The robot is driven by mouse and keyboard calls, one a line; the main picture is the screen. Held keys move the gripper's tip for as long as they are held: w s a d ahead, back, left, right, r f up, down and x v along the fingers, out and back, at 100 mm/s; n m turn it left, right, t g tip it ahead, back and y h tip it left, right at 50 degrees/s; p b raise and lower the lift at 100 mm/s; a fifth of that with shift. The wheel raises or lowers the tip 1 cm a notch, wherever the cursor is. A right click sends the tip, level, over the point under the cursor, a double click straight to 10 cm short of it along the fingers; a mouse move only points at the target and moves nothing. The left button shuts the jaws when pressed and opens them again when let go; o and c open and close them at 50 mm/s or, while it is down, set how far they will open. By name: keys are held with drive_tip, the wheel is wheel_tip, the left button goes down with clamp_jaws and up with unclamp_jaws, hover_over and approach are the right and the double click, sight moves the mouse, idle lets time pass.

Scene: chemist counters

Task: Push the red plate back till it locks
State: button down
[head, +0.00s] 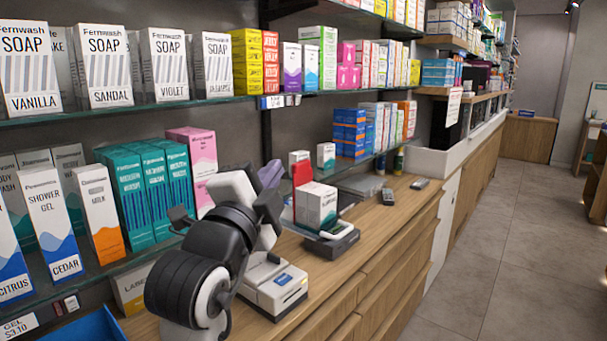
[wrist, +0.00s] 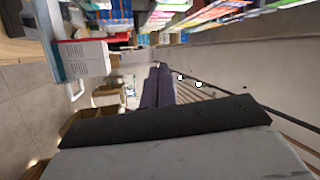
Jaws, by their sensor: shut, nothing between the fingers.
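The red plate (head: 302,174) stands upright on the counter in the head view, behind a white box (head: 316,205) that hides its lower part. In the wrist view a thin red strip of the plate (wrist: 95,40) shows beside the white box (wrist: 82,62). My gripper (head: 272,172) is in the air to the left of the plate in the head view, partly hidden behind my own wrist. In the wrist view its purple-grey fingers (wrist: 158,68) are together, with nothing between them. They look apart from the plate and the box.
A white printer-like machine (head: 275,288) stands nearer on the wooden counter (head: 375,235). Glass shelves with soap boxes (head: 105,68) run behind my arm. Counter space to the right holds small handsets (head: 388,196).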

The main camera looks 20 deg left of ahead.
sight(302, 191)
drive_tip(key=w+d+f+m+g+p, duration=0.1)
drive_tip(key=w, duration=0.3)
drive_tip(key=w+d+f+m+g+h+p, duration=0.1)
drive_tip(key=w+d+m, duration=0.1)
drive_tip(key=w, duration=0.2)
drive_tip(key=w+d+f+m+g+h+p, duration=0.1)
drive_tip(key=w+p, duration=0.1)
drive_tip(key=w, duration=0.1)
drive_tip(key=shift+w+d+f, duration=0.15)
drive_tip(key=shift+w+d, duration=0.05)
drive_tip(key=shift+w, duration=0.2)
drive_tip(key=a, duration=0.1)
drive_tip(key=a+p, duration=0.1)
drive_tip(key=shift+w+a, duration=0.3)
drive_tip(key=shift+w, duration=0.1)
drive_tip(key=shift+w+a+f, duration=0.15)
drive_tip(key=shift+a, duration=0.5)
drive_tip(key=shift+a, duration=0.1)
drive_tip(key=w+a+b, duration=0.3)
drive_tip(key=a, duration=0.6)
drive_tip(key=shift+w+a, duration=0.2)
drive_tip(key=shift+w, duration=0.05)
